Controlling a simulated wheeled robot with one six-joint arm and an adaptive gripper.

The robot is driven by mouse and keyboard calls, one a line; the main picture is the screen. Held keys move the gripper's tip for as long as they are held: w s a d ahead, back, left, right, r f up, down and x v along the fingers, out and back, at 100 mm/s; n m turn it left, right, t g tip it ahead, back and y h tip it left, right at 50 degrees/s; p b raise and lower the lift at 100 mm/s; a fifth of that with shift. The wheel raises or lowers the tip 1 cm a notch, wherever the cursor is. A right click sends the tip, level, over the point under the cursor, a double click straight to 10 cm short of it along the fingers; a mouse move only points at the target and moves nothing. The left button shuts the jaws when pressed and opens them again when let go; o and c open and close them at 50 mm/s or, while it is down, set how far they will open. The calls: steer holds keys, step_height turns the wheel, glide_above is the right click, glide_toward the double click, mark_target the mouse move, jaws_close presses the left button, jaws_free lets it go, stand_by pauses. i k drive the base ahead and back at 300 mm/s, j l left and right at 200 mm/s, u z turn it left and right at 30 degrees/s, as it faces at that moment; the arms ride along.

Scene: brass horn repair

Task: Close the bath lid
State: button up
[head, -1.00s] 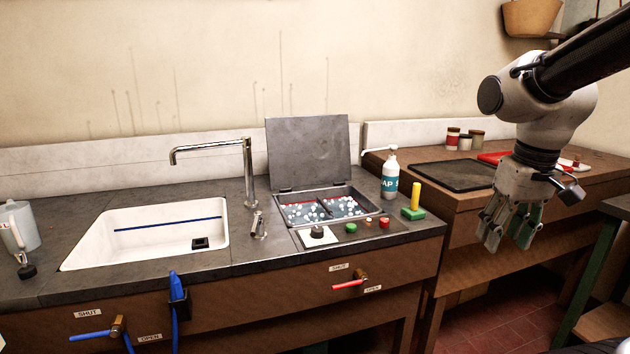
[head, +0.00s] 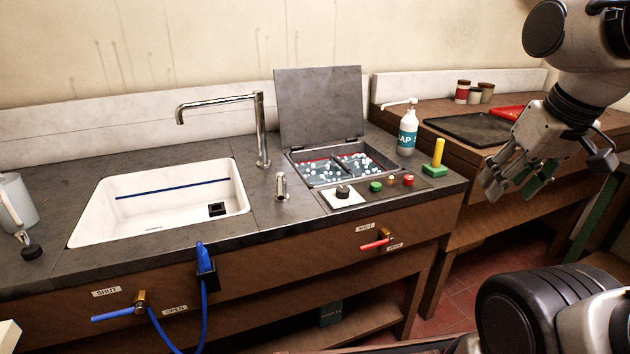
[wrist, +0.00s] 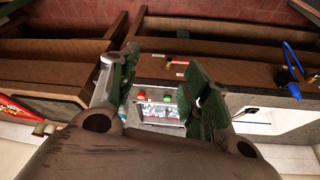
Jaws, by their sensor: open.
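The bath lid (head: 320,106) is a flat dark grey panel standing upright, hinged at the back of the bath. The bath (head: 296,181) is set in the counter, open, with bubbly liquid and a divider inside. In the wrist view the bath (wrist: 166,122) shows between my fingers, with its lid mostly hidden. My gripper (head: 517,196) is open and empty, at the right of the head view, in front of the side bench. It is apart from the lid, to its right. It also fills the wrist view (wrist: 160,85), fingers spread.
A soap bottle (head: 408,134) and a green block with a yellow handle (head: 434,160) stand right of the bath. A control panel with a black knob (head: 342,192) and coloured buttons lies in front. A tall tap (head: 262,130) and white sink (head: 150,212) are to the left.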

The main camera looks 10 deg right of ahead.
mark_target(316, 104)
steer(key=i+l+u, duration=0.1)
steer(key=l, duration=0.25)
steer(key=i+l, duration=0.25)
steer(key=i+l+u, duration=0.15)
steer(key=l, duration=0.3)
steer(key=i+l+u, duration=0.1)
steer(key=l, duration=0.25)
steer(key=i+l, duration=0.2)
steer(key=l, duration=0.2)
steer(key=i+l+u, duration=0.15)
steer(key=l, duration=0.6)
steer(key=i+u, duration=0.05)
steer(key=i, duration=0.05)
